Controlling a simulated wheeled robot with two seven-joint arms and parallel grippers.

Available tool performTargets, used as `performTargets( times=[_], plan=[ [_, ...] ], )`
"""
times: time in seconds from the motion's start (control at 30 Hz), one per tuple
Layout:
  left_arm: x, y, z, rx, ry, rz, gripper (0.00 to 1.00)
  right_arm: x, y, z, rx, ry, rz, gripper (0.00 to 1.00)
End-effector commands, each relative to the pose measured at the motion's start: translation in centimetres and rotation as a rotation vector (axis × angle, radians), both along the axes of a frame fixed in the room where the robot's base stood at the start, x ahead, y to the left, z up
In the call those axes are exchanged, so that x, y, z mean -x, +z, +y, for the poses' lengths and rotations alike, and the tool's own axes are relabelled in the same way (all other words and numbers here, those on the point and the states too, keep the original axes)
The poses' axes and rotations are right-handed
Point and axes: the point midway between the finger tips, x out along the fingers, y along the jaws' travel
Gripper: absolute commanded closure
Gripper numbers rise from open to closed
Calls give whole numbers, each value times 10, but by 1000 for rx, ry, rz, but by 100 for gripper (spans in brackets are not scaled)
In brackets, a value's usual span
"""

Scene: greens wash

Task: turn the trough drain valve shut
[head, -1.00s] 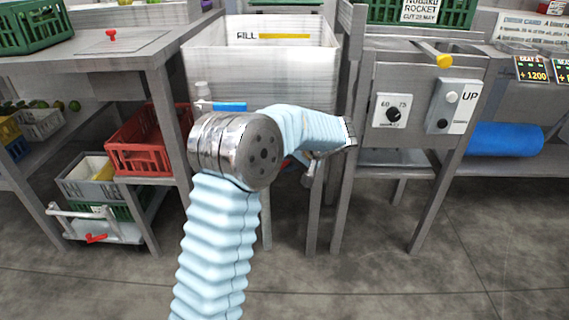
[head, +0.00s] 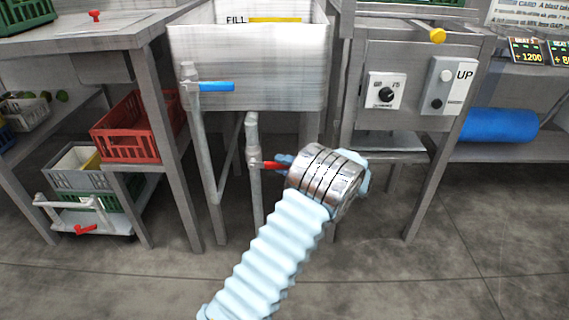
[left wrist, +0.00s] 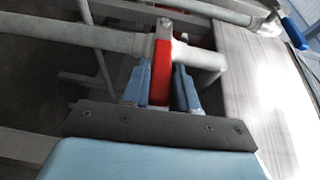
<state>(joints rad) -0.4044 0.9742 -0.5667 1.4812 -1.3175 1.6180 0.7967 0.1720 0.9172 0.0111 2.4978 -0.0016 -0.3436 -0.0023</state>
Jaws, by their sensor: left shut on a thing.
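The drain valve's red lever (head: 271,165) sits on the grey drain pipe (head: 254,190) under the white trough (head: 245,70). It sticks out to the right, crosswise to the upright pipe. My left gripper (head: 284,161) reaches it from the right, its body partly hidden behind my wrist. In the left wrist view, my left gripper (left wrist: 161,88) has its two blue fingers on either side of the red lever (left wrist: 163,70) and is shut on it. My right gripper is in neither view.
A blue-handled valve (head: 215,86) is on the pipe at the trough's left front. A red crate (head: 138,128) is on a shelf at left. A control panel with a dial (head: 386,92) is at right. The floor in front is clear.

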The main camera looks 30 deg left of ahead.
Motion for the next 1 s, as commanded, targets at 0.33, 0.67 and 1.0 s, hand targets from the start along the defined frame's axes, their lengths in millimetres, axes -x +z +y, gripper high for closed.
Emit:
performTargets(
  times=[0.33, 0.67, 1.0],
  plan=[
    [0, -6, 0, -46, -1, 30, 100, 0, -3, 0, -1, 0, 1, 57],
    [0, -7, 0, -44, 0, 32, 100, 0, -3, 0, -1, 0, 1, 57],
    [0, -6, 0, -46, 0, 31, 51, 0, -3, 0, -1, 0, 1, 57]
  ],
)
